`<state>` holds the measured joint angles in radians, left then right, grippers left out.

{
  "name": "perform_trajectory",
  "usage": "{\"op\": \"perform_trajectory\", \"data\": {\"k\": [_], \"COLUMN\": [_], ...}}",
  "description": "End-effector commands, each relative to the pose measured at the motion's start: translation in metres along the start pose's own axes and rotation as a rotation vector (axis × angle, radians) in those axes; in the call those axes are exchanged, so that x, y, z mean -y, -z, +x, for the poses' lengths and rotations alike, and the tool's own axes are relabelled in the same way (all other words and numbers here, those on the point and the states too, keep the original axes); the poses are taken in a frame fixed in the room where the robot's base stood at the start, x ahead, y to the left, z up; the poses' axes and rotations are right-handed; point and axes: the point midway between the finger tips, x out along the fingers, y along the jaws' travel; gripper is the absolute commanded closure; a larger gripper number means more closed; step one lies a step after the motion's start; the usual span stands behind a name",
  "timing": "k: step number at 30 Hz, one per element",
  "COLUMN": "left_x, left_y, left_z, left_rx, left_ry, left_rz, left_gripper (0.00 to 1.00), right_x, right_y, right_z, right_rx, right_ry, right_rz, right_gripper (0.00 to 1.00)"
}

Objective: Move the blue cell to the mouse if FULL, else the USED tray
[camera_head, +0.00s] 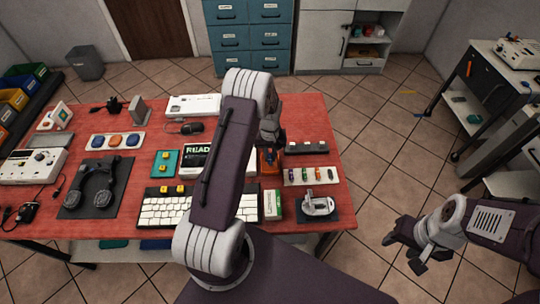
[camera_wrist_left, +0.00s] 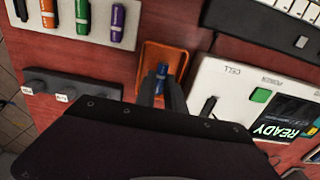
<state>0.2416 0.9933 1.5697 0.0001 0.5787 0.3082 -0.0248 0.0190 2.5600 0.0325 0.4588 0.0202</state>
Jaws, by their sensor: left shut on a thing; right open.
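The blue cell (camera_wrist_left: 161,70) is between the fingertips of my left gripper (camera_wrist_left: 163,84), over the orange tray (camera_wrist_left: 178,47). I cannot tell whether the cell touches the tray. In the head view my left gripper (camera_head: 269,151) is partly hidden by its arm above the orange tray (camera_head: 271,168). The white tester (camera_wrist_left: 226,72) beside it has CELL and POWER labels, and its screen (camera_wrist_left: 285,122) reads READY. My right gripper (camera_head: 404,254) is open and empty, off the table's right side. No USED label is readable.
A green-white box (camera_head: 273,205) and keyboard (camera_head: 164,211) lie in front. A teal tray (camera_head: 158,170) and headset (camera_head: 93,187) are further left.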

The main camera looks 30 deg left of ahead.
Motion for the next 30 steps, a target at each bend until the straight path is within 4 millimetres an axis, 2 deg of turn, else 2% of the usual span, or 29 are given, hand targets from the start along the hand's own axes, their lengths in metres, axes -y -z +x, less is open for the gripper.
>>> {"op": "perform_trajectory", "data": {"k": [4,5,7,18,20,27,30], "left_x": [0.0,0.0,0.0,0.0,-0.001,0.0,0.0], "left_y": [0.0,0.0,0.0,0.001,0.002,0.001,0.001], "left_z": [0.0,0.0,0.0,-0.005,-0.015,-0.067,-0.082], "left_rx": [0.0,0.0,0.0,-0.002,-0.005,-0.004,-0.002], "left_ry": [0.0,0.0,0.0,-0.001,-0.001,-0.001,-0.001], "left_rz": [0.0,0.0,0.0,0.0,0.0,0.0,0.0], "left_gripper": [1.0,0.81,0.61,0.61,0.61,0.61,0.61], "right_x": [0.0,0.0,0.0,0.0,0.0,0.0,0.0], "right_y": [0.0,0.0,0.0,0.0,0.0,-0.001,-0.001], "right_z": [0.0,0.0,0.0,0.001,0.003,0.008,0.009], "right_rx": [0.0,0.0,0.0,0.0,0.0,0.0,0.0], "right_ry": [0.0,0.0,0.0,0.0,0.0,0.0,0.0], "right_rz": [0.0,0.0,0.0,0.0,0.0,0.0,0.0], "right_gripper": [0.52,0.52,0.52,0.52,0.52,0.52,0.52]}}
